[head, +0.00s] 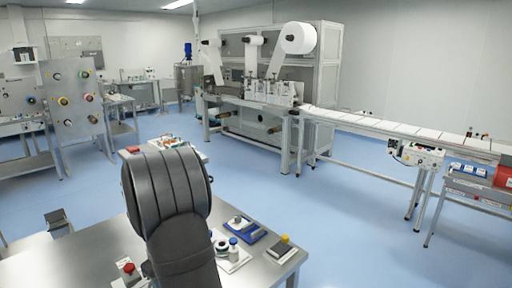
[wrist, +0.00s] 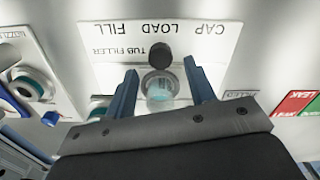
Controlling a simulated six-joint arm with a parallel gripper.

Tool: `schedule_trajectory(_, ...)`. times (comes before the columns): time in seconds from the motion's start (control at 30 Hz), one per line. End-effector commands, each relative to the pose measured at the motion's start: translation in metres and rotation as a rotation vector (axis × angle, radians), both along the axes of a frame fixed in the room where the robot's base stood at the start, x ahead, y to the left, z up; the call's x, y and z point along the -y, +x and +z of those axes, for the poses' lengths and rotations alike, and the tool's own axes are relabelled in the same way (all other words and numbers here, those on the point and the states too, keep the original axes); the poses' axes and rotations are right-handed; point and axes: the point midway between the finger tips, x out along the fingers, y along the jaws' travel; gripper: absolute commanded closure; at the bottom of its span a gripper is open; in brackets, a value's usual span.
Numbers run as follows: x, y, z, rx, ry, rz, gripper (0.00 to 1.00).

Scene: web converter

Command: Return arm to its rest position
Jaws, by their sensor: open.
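My gripper (wrist: 161,72) shows in the wrist view as two blue fingers spread apart, open. A small clear jar with teal contents (wrist: 160,92) appears between the fingers, with a gap on both sides. A dark round cap (wrist: 160,55) is just beyond it. Both are over a white card (wrist: 110,52) lettered "CAP LOAD FILL" and "TUB FILLER", upside down in the picture. In the head view my dark arm stands in front of the steel table, and my gripper is hidden.
The steel table (head: 278,268) holds a blue tray (head: 243,232), a small white bottle (head: 233,248) and a yellow-topped item (head: 285,245). A red button (head: 128,269) is at its left. Blue floor separates it from the converter machine (head: 262,115) and conveyor (head: 385,127).

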Motion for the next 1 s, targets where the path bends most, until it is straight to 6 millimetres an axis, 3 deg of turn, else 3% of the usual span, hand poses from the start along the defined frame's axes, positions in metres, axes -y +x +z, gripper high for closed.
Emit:
schedule_trajectory(0.2,0.000,0.000,-0.026,-0.001,-0.001,0.000,0.50)
schedule_trajectory(0.6,0.000,0.000,-0.033,0.000,0.000,0.000,0.50)
schedule_trajectory(0.87,0.001,0.000,-0.032,0.000,0.001,0.003,0.00)
schedule_trajectory(1.0,0.009,0.007,-0.019,-0.001,0.014,0.044,0.00)
